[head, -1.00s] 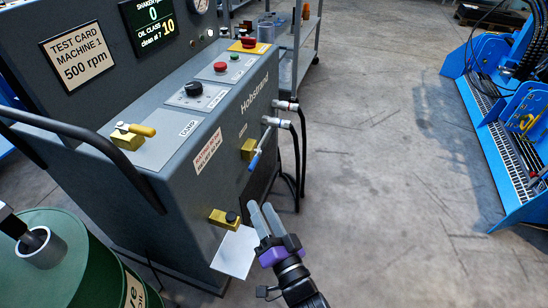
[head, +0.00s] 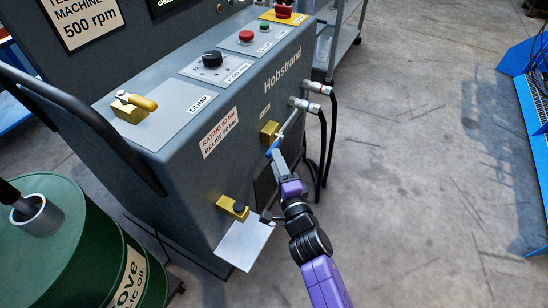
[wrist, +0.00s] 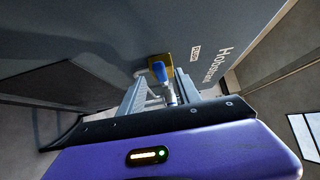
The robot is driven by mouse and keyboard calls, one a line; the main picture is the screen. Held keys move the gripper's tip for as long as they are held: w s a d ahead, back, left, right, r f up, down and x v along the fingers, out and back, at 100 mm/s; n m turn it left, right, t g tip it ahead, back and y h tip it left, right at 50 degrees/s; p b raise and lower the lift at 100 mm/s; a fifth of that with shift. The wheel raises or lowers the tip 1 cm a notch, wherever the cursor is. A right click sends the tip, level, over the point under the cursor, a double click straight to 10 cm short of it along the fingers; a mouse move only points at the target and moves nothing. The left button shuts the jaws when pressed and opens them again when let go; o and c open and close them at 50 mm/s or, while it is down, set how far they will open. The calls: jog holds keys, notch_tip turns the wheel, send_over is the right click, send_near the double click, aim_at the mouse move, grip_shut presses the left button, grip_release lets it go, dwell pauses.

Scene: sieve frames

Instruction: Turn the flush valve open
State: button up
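The blue-handled valve sits on the side of the grey machine; I take it as the flush valve, though its small label is unreadable. Its brass-yellow body (head: 268,132) and blue lever (head: 274,148) show in the head view. In the wrist view the yellow body (wrist: 161,62) is ahead and the blue lever (wrist: 158,72) points towards me. My gripper (head: 277,158) is at the lever. In the wrist view my gripper (wrist: 159,84) has its fingers apart, with the lever between them. I cannot tell whether either finger touches it.
A second yellow valve (head: 233,207) with a black knob is lower left, above a pale plate (head: 243,245). Two hose fittings (head: 306,105) stick out right of the lever. A green drum (head: 70,240) stands left.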

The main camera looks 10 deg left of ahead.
aim_at(273, 145)
jog(key=shift+b+x, duration=0.55)
jog(key=shift+x, duration=1.25)
jog(key=shift+s, duration=0.1)
grip_shut()
